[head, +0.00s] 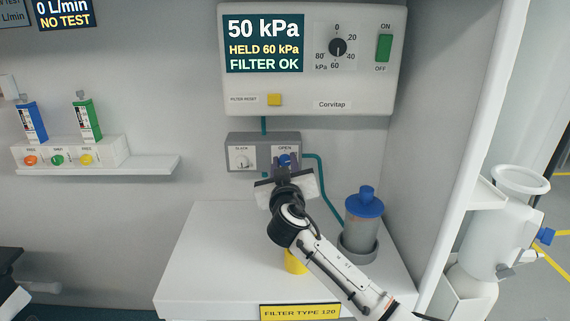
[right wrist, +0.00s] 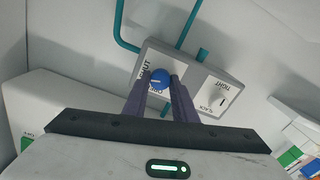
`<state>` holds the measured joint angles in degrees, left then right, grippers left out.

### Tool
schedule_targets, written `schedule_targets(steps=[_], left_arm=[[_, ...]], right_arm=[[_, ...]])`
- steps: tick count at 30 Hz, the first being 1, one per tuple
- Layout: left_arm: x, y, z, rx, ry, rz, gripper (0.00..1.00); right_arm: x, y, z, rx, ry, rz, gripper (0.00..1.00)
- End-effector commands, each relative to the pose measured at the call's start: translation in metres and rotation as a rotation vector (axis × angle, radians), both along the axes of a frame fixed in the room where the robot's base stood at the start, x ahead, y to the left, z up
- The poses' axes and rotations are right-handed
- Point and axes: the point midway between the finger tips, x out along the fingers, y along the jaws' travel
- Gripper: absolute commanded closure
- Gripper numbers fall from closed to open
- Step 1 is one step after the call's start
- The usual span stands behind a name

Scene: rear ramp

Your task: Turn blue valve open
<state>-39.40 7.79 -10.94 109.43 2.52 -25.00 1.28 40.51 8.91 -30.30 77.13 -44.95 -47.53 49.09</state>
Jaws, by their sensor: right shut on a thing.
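The blue valve (head: 285,159) is a small round knob on the right half of a grey wall box (head: 236,139), below the word OPEN. My right gripper (head: 285,166) reaches up to it and covers its lower part in the head view. In the right wrist view the blue valve (right wrist: 160,78) sits between the tips of the two fingers (right wrist: 160,85), which are shut on it. A SHUT label shows beside it there. A pale mark crosses the knob, but its exact direction is hard to read. My left gripper is not in view.
A white knob (head: 241,160) sits left of the valve. Above, a panel display (head: 264,44) reads 50 kPa, HELD 60 kPa, FILTER OK. A blue-capped canister (head: 363,229) stands on the white ledge (head: 205,245), right of my gripper. The ledge's left part is clear.

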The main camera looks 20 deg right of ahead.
Motion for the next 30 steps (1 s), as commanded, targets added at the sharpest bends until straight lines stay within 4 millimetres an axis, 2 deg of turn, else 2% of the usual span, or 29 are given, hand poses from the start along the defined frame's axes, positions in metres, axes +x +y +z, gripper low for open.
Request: schedule_targets(steps=[14,30], left_arm=[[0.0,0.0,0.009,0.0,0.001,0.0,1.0],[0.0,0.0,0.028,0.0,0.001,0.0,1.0]], right_arm=[[0.0,0.001,0.0,-0.433,0.127,0.0,0.98],[0.001,0.002,-0.001,-0.918,0.265,0.0,0.98]])
